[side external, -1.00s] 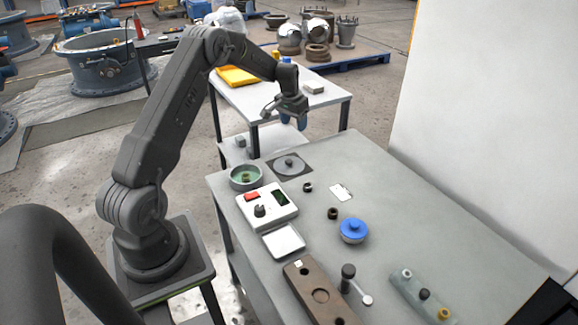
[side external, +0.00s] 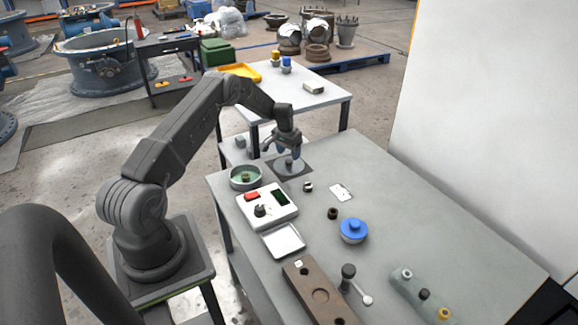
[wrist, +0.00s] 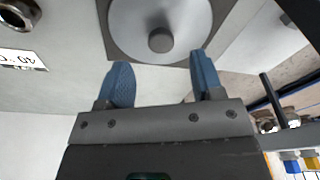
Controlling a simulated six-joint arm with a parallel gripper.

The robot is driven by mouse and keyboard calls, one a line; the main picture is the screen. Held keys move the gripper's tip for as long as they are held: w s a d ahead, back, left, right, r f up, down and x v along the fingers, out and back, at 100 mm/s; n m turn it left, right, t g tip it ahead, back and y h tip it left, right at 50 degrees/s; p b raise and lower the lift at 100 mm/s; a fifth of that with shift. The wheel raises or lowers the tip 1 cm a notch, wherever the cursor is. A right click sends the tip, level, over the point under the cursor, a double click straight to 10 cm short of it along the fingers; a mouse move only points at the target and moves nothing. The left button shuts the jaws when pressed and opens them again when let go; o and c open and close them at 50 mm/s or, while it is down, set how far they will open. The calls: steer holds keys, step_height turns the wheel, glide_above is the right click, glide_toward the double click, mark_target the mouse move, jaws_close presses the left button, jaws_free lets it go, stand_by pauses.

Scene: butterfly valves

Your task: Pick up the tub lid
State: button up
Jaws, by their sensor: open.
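The tub lid (side external: 289,168) is a grey round disc with a small knob on top, lying flat on a dark square mat (side external: 303,174) at the back of the grey table. In the wrist view the lid (wrist: 183,18) is partly cut off by the top edge, with its knob (wrist: 160,40) near the middle. My gripper (side external: 283,152) is open and empty, just above the lid. In the wrist view my blue fingertips (wrist: 160,66) are spread to either side of the knob's line, with the knob beyond the gap. A green-lined round tub (side external: 246,187) stands left of the lid.
A white box with a red button, a dial and a dark display (side external: 267,205) stands in front of the lid. The table's back edge is close behind.

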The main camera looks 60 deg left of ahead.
mark_target(289, 161)
step_height(289, 161, down, 4)
steer(key=shift+w+a+f, duration=0.1)
steer(key=shift+a+f, duration=0.05)
steer(key=shift+c, duration=0.2)
steer(key=c, duration=1)
